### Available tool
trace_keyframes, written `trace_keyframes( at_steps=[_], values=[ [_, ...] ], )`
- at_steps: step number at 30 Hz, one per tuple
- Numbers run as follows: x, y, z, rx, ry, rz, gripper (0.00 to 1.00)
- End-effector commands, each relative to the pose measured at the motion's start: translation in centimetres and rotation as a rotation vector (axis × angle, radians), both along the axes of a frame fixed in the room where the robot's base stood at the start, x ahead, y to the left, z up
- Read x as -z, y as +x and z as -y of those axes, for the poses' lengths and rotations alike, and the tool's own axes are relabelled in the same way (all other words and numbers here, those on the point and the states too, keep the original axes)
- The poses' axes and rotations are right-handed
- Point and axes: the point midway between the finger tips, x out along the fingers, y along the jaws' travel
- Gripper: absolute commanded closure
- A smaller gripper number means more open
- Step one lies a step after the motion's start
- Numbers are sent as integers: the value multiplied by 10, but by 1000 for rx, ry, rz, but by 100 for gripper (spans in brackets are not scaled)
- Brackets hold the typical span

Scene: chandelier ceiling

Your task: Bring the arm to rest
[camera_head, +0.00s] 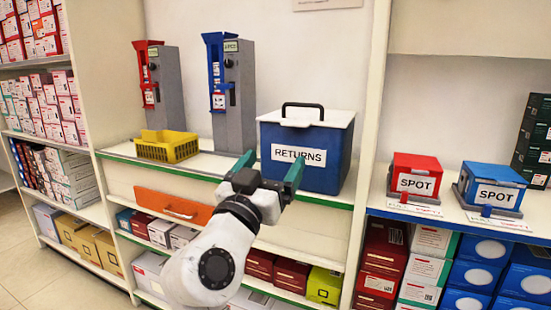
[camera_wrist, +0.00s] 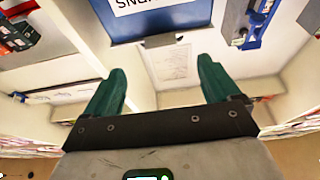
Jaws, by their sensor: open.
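My gripper (camera_head: 268,172) is in the middle of the head view, at the end of my white arm. Its two green fingers are spread wide, with nothing between them. It appears in front of the blue RETURNS box (camera_head: 335,155), which has a white lid and a black handle; whether they touch cannot be told. In the wrist view the open green fingers (camera_wrist: 158,88) show with empty space between them. The blue box's label also shows upside down at the top of the wrist view (camera_wrist: 160,20).
A yellow basket (camera_head: 167,147) and red (camera_head: 148,88) and blue (camera_head: 217,75) dispensers stand on the counter. An orange drawer front (camera_head: 172,207) is below. Red (camera_head: 417,172) and blue (camera_head: 493,186) SPOT boxes sit right. Shelves of cartons line the left; floor is open at lower left.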

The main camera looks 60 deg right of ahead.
Motion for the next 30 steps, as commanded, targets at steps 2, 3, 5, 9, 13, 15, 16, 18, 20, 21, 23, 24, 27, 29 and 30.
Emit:
trace_keyframes(
  at_steps=[2,3,5,9,13,15,16,18,20,21,23,24,27,29,30],
  values=[
    [0,0,0,0,0,0,11],
    [0,0,0,0,0,0,11],
    [0,0,0,0,0,0,11],
    [0,0,0,0,0,0,11],
    [0,0,0,0,0,0,11],
    [0,0,0,0,0,0,11],
    [0,0,0,0,0,0,11],
    [4,0,1,-4,8,-7,11],
    [18,2,4,-22,43,-35,11],
    [33,4,6,-42,78,-63,11],
    [63,7,11,-81,151,-123,11],
    [87,8,13,-113,210,-173,11],
    [156,10,13,-207,375,-323,11],
    [197,7,9,-264,471,-420,11],
    [225,4,5,-304,537,-486,11]
  ],
)
